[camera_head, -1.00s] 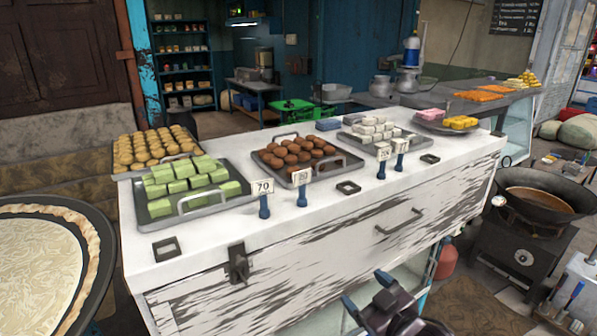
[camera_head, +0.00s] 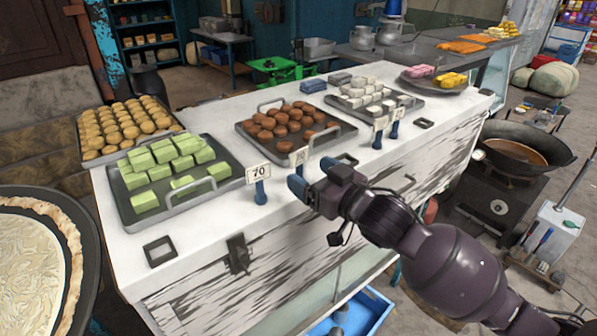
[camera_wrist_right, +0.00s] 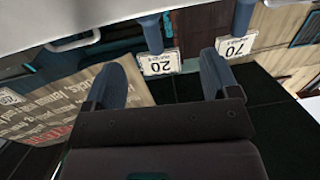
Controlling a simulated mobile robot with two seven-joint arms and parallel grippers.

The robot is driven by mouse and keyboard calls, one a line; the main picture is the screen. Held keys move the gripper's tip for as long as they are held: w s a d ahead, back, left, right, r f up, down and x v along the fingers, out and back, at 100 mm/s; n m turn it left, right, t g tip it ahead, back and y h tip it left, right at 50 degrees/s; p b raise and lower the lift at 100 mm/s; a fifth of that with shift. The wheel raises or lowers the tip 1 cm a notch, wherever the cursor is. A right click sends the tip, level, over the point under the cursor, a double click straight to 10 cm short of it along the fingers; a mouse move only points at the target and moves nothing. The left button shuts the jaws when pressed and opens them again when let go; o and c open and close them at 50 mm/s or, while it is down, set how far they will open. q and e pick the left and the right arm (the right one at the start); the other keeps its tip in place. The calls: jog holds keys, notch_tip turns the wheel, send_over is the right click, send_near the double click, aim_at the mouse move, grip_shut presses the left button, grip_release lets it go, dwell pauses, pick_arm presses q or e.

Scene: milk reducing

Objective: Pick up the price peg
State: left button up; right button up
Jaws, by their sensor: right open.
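Price pegs with blue stems and white tags stand along the front of the white counter. The peg marked 70 (camera_head: 258,176) stands in front of the green sweets. The peg marked 20 (camera_head: 298,156) is partly hidden behind my right gripper. Two more pegs (camera_head: 379,132) (camera_head: 396,120) stand further right. My right gripper (camera_head: 313,178) is open and empty at the counter's front edge, just in front of the 20 peg. In the right wrist view, the upside-down 20 tag (camera_wrist_right: 159,62) shows between the fingers, and the 70 tag (camera_wrist_right: 236,46) is right of it. My left gripper is not in view.
Trays of green sweets (camera_head: 165,172), brown balls (camera_head: 290,122) and white sweets (camera_head: 372,95) sit behind the pegs. Empty square holders lie on the counter (camera_head: 160,251) (camera_head: 424,123). A wok (camera_head: 515,150) stands at the right.

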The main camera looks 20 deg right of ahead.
aim_at(300, 164)
jog(key=shift+p+x, duration=0.5)
jog(key=shift+x, duration=2.65)
jog(key=shift+w+d+r, duration=0.1)
jog(key=shift+d, duration=0.05)
jog(key=c, duration=1)
